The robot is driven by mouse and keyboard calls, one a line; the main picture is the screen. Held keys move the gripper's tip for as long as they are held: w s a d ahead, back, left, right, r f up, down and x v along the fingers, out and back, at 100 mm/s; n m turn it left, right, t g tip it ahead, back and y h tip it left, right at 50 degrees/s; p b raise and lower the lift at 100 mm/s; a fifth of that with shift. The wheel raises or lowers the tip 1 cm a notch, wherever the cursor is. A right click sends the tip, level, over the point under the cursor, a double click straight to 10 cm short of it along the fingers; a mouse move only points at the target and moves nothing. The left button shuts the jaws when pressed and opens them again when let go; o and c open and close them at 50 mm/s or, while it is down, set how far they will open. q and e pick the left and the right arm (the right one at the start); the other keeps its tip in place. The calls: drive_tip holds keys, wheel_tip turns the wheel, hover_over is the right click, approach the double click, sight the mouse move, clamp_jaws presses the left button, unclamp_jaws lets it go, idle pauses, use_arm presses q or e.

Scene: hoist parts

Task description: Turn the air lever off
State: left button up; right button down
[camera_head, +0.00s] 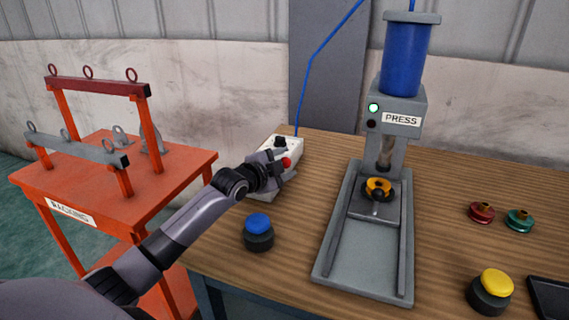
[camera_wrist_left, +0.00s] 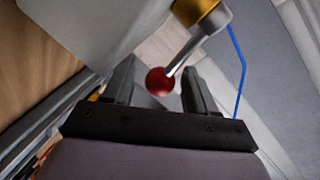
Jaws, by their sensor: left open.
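The air lever (camera_wrist_left: 184,58) is a metal rod with a red ball end, fixed to a brass-coloured and grey fitting. In the head view its red ball (camera_head: 286,162) shows beside the white valve box (camera_head: 286,147) at the table's far left corner. My left gripper (camera_wrist_left: 154,92) is open, with the red ball showing between its two fingers in the wrist view. I cannot tell whether a finger touches it. In the head view my left gripper (camera_head: 275,170) is at the box and hides part of it. My right gripper is not in view.
A press (camera_head: 400,105) with a blue cylinder and lit lamp stands mid-table. A blue button (camera_head: 258,224) is near my left arm, a yellow button (camera_head: 495,283) front right. An orange rack (camera_head: 115,160) stands left. A blue hose (camera_head: 304,90) rises from the box.

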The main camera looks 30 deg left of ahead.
use_arm(q)
drive_tip(key=shift+w, duration=0.25)
clamp_jaws()
